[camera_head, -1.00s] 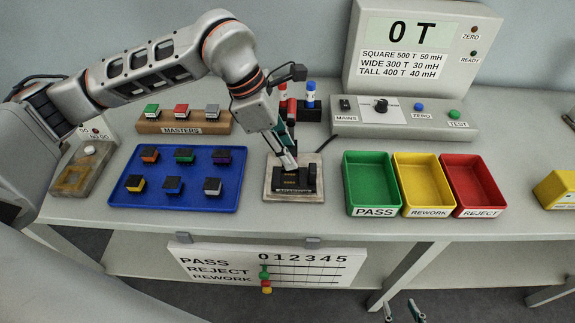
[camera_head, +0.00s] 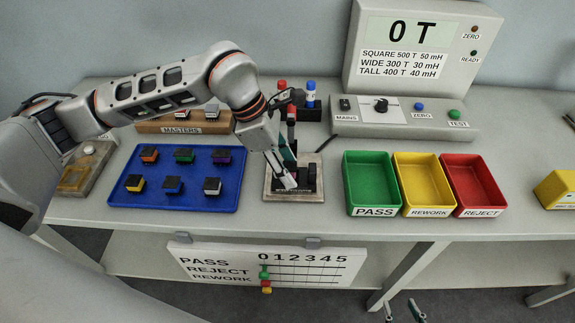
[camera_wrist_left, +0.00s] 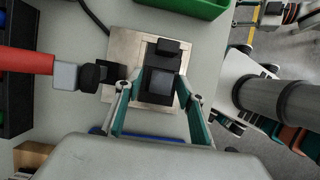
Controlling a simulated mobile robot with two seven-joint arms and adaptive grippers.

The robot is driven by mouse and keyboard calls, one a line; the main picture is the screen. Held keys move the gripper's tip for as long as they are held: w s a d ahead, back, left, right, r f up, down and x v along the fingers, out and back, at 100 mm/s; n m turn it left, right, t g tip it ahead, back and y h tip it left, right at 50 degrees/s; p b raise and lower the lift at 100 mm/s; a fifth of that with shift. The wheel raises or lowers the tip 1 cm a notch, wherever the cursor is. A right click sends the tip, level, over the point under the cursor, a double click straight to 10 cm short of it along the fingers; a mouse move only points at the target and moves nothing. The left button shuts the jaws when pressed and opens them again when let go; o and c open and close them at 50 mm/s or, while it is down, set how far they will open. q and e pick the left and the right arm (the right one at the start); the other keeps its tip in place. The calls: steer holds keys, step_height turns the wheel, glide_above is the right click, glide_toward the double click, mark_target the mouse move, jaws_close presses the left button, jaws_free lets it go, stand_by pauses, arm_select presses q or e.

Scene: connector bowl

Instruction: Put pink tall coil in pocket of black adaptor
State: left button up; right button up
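The black adaptor (camera_head: 310,180) sits on a beige plate at the table's front middle. The left wrist view shows it from above (camera_wrist_left: 168,47), with a dark grey square face on it; I cannot tell whether that is an empty pocket or a part. My left gripper (camera_head: 287,186) is down at the adaptor. Its fingers (camera_wrist_left: 160,80) are apart, one on each side of the grey square; contact is unclear.
A red handle (camera_wrist_left: 28,61) with a black tip reaches towards the adaptor's plate. A blue tray (camera_head: 226,199) with several coloured-top blocks lies left. Green (camera_head: 348,190), yellow and red trays stand right. The tester (camera_head: 455,95) is behind.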

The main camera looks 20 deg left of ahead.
arm_select(q)
steer(key=v, duration=1.2)
steer(key=shift+r, duration=0.15)
stand_by(0.3)
